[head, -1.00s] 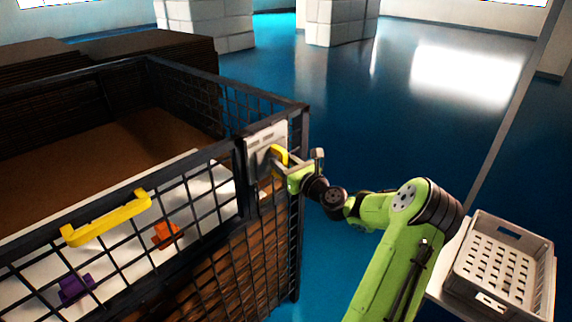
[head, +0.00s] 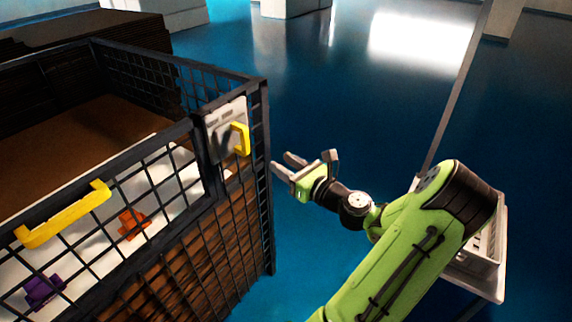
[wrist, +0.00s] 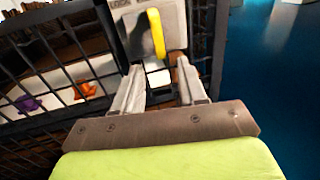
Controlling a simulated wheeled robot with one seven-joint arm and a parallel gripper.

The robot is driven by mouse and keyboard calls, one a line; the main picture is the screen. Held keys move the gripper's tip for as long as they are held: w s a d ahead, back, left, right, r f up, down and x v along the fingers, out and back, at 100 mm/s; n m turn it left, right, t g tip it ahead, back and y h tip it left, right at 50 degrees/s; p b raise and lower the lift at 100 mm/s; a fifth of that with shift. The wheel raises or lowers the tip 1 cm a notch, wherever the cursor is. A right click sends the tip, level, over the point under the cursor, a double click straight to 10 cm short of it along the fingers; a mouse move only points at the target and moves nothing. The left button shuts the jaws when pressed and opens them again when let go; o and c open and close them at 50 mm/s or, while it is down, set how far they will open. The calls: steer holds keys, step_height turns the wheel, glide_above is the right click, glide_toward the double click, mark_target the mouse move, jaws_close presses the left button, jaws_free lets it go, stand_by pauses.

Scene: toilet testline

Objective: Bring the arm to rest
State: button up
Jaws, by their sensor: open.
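My green arm reaches up from the lower right in the head view. My gripper (head: 284,166) is open and empty, a short way right of the mesh crate's corner. In the wrist view my gripper (wrist: 160,80) shows its two grey fingers apart, with a yellow latch handle (wrist: 156,34) beyond them. The same yellow handle (head: 241,139) stands on a grey plate (head: 222,118) at the crate's corner in the head view. The fingers are clear of the handle in the head view.
The dark mesh crate (head: 198,210) fills the left, with a long yellow handle (head: 64,213) and orange (head: 133,224) and purple (head: 44,291) pieces behind its mesh. A light grey basket (head: 484,262) is partly hidden behind my arm. Blue floor (head: 330,100) lies open behind.

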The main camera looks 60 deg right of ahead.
stand_by(0.3)
steer(key=w+a+f+n+g+y, duration=0.1)
steer(key=w+a+n+g+y, duration=0.15)
steer(key=a+n, duration=0.5)
steer(key=w+a+f+n+g+y, duration=0.2)
steer(key=a+n+g, duration=0.2)
steer(key=a+n, duration=0.3)
steer(key=w+a+f+n+g+y, duration=0.1)
steer(key=w+a+n+g+y, duration=0.15)
steer(key=a+n, duration=0.5)
steer(key=s+a+r+n+g+h, duration=0.1)
steer(key=s+a+r+n, duration=0.3)
steer(key=s+n, duration=0.4)
steer(key=s+a+r+n+g+h, duration=0.2)
steer(key=s+a+r+n, duration=0.1)
steer(key=s+a+n, duration=0.4)
steer(key=shift+s+a+r+n+h, duration=0.3)
steer(key=shift+s+r+n+h, duration=0.15)
steer(key=shift+s, duration=0.8)
steer(key=shift+w, duration=0.1)
